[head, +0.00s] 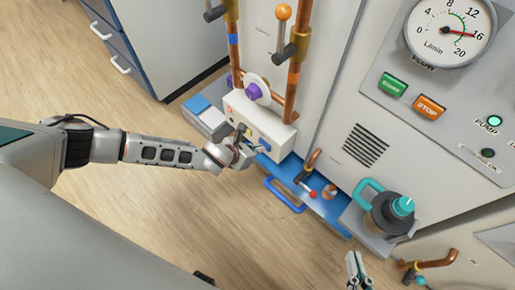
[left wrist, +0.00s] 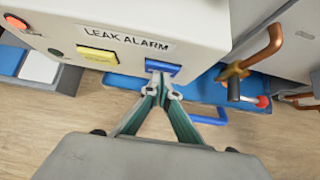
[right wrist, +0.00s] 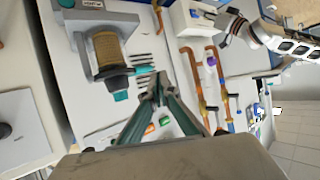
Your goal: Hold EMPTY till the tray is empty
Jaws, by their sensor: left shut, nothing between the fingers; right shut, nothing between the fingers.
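The white LEAK ALARM box (head: 258,122) stands above the blue tray (head: 328,207). In the left wrist view its front (left wrist: 190,40) carries a yellow button (left wrist: 97,55) and a blue button (left wrist: 162,67). I cannot read a word EMPTY on either. My left gripper (head: 250,148) is shut and empty. Its fingertips (left wrist: 160,86) are at the lower edge of the blue button; I cannot tell whether they press it. Any liquid in the tray cannot be made out. My right gripper (head: 357,268) is shut and empty, low and away from the box; its fingertips also show in the right wrist view (right wrist: 158,90).
A blue handle (head: 283,196) juts out below the tray. A copper pipe with a red-tipped lever (head: 308,168) stands over the tray. A dark jug with a teal lid (head: 392,212) stands to the right. Copper pipes (head: 293,85) rise above the box. The wood floor is clear.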

